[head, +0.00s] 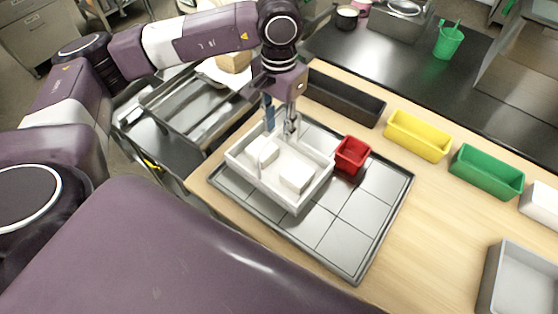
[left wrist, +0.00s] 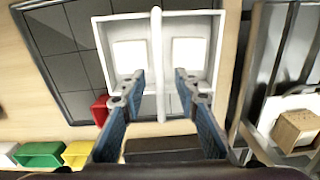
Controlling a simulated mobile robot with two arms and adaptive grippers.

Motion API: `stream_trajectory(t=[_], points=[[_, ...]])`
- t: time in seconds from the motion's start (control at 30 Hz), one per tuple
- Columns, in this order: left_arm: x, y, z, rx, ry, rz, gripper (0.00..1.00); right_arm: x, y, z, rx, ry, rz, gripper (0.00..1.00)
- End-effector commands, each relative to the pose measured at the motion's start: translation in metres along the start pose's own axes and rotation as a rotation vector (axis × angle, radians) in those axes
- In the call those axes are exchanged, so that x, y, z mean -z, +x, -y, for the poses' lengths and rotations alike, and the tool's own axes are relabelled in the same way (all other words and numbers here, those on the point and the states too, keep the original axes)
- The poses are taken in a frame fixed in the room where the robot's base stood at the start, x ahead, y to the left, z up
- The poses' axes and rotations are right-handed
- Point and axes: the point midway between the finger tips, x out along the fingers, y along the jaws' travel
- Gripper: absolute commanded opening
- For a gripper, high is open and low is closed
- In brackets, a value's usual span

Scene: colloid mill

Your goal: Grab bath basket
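The white bath basket (head: 262,191) stands on the dark gridded tray (head: 335,237). It is a shallow rectangular basket holding two white blocks, one (head: 297,178) on each side of a thin upright handle. In the left wrist view the basket (left wrist: 104,62) lies ahead, with its white handle (left wrist: 157,45) running between my fingers. My left gripper (head: 280,118) is over the basket's far side, pointing down. Its blue-grey fingers are apart on either side of the handle in the left wrist view (left wrist: 159,88), and a gap shows on both sides. My right gripper is not in view.
A small red bin (head: 352,155) sits on the tray beside the basket. Black (head: 345,95), yellow (head: 418,135) and green (head: 487,171) bins line the wooden table's back edge. A metal pan (head: 195,105) is at left. A grey container (head: 520,280) stands at lower right.

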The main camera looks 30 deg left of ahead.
Motion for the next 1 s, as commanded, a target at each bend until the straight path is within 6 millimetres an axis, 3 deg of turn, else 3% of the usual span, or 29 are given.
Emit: stream_trajectory(t=[0.17, 0.43, 1.0], points=[[0.0002, 0.0003, 0.0002, 0.0, -0.001, 0.0, 0.28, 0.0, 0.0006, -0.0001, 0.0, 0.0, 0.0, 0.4], [0.0001, 0.0, 0.0001, 0.0, -0.001, 0.0, 0.0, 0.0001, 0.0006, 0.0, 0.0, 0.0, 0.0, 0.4], [0.0012, -0.0031, 0.0, -0.001, -0.001, -0.004, 0.0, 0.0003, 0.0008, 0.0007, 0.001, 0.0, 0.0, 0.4]])
